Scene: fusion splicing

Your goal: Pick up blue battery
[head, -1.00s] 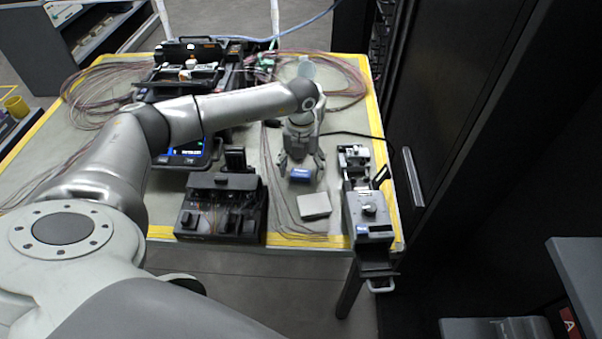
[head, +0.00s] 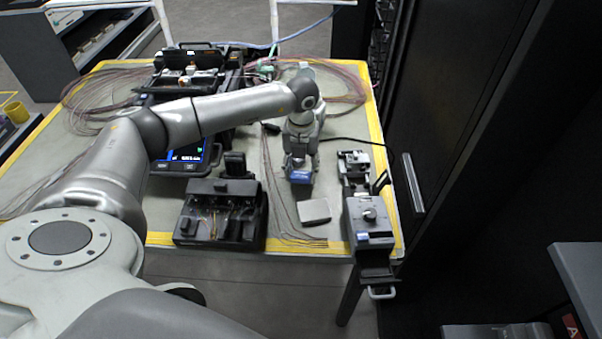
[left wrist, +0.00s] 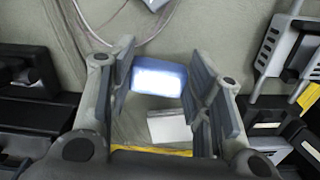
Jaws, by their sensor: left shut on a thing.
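The blue battery (head: 302,178) is a small block with a blue body and a pale, bright face in the left wrist view (left wrist: 158,78). My left gripper (head: 301,170) points down over the table and its fingers are shut on the battery's two sides. In the left wrist view the battery sits between the finger pads (left wrist: 157,86). I cannot tell whether the battery's underside touches the table. My right gripper is in neither view.
A light grey block (head: 314,211) lies just in front of the battery. A grey device (head: 370,214) stands to the right and a black device (head: 219,214) to the left. Thin loose fibres (head: 281,206) run between them. The yellow-taped table edge (head: 335,252) is close in front.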

